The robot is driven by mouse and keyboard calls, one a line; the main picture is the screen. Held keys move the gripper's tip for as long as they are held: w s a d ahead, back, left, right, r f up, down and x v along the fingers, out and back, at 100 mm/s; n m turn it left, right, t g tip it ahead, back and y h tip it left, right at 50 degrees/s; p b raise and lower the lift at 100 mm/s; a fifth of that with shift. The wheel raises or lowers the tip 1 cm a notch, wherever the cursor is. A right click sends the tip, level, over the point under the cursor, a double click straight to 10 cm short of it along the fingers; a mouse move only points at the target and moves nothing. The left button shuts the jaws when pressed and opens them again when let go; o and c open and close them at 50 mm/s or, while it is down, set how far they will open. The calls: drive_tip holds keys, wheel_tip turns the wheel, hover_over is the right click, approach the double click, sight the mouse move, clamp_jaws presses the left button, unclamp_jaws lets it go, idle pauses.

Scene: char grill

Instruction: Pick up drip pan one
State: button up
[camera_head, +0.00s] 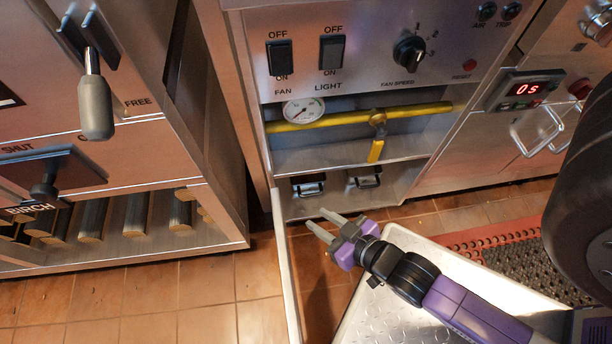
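Two small pan fronts with dark handles sit side by side in the low steel compartment under the yellow pipe: a left drip pan (308,187) and a right drip pan (365,178). I cannot read a label that tells which one is drip pan one. My gripper (317,216) is in front of and below the compartment in the picture, nearer the left pan. Its two grey fingers are spread apart, with nothing between them, and point up and left towards the compartment. It appears apart from both pans.
A thin open door (289,270) stands out from the compartment's left side, left of my gripper. A yellow pipe with a valve handle (376,150) runs above. A wood rack (135,215) is at left. A red-edged mat (500,235) lies at right on the tiled floor.

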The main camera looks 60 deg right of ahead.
drive_tip(key=w+d+f+m+g+h, duration=0.1)
drive_tip(key=w+d+f+m+g, duration=0.1)
drive_tip(key=d, duration=0.5)
drive_tip(key=w+d+f+m+g+h, duration=0.1)
drive_tip(key=w+d+f+m+g, duration=0.1)
drive_tip(key=w+d+f, duration=0.2)
drive_tip(key=w+d+f+m+g+h, duration=0.1)
drive_tip(key=w+d+f+m+g, duration=0.1)
drive_tip(key=d+f, duration=0.6)
drive_tip(key=shift+w+d+m+h, duration=0.15)
drive_tip(key=shift+w+d+m, duration=0.1)
drive_tip(key=shift+d, duration=0.45)
drive_tip(key=shift+w+d+m+h, duration=0.15)
drive_tip(key=shift+w+d, duration=0.05)
drive_tip(key=shift+d, duration=0.5)
drive_tip(key=shift+b+x, duration=0.85)
drive_tip(key=shift+x, duration=0.65)
drive_tip(key=b+x, duration=0.1)
drive_tip(key=x, duration=0.1)
drive_tip(key=b+x, duration=0.1)
drive_tip(key=b, duration=0.1)
drive_tip(key=shift+w+f, duration=0.15)
drive_tip(key=shift+f, duration=0.35)
drive_tip(key=shift+w+d+f, duration=0.25)
drive_tip(key=shift+d, duration=0.1)
clamp_jaws()
drive_tip(key=shift+s, duration=0.15)
